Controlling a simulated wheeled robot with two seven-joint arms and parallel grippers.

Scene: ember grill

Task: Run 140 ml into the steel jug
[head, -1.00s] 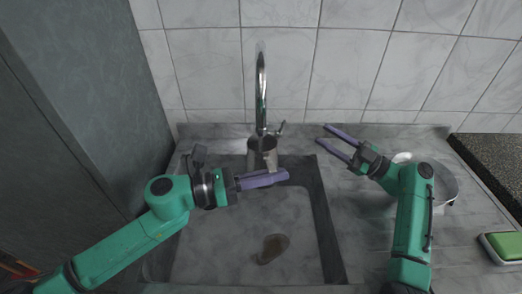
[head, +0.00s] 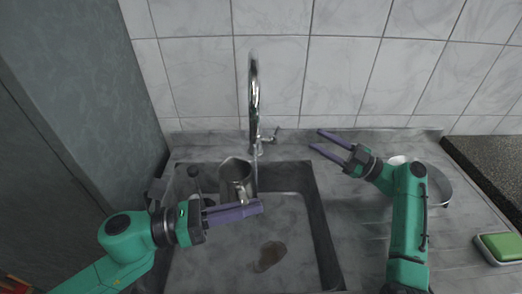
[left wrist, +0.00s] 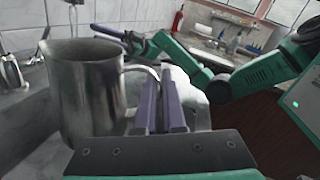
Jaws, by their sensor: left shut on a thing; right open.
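The steel jug (head: 235,172) is over the sink, left of the tap's spout, with its mouth facing up. The jug also shows large in the left wrist view (left wrist: 88,95). My left gripper (head: 258,207) is shut on its handle (left wrist: 145,70). The chrome tap (head: 254,95) stands at the back wall with a small lever (head: 270,137) on its right. A thin pale vertical streak below the spout passes right of the jug; I cannot tell if it is water. The level inside the jug is hidden. My right gripper (head: 318,141) is open and empty, right of the lever.
The sink (head: 215,255) holds a brownish patch (head: 269,256). A round pale pot or bowl (head: 438,187) sits behind my right arm. A green sponge (head: 503,246) lies in a dish at the far right. A dark cabinet wall bounds the left.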

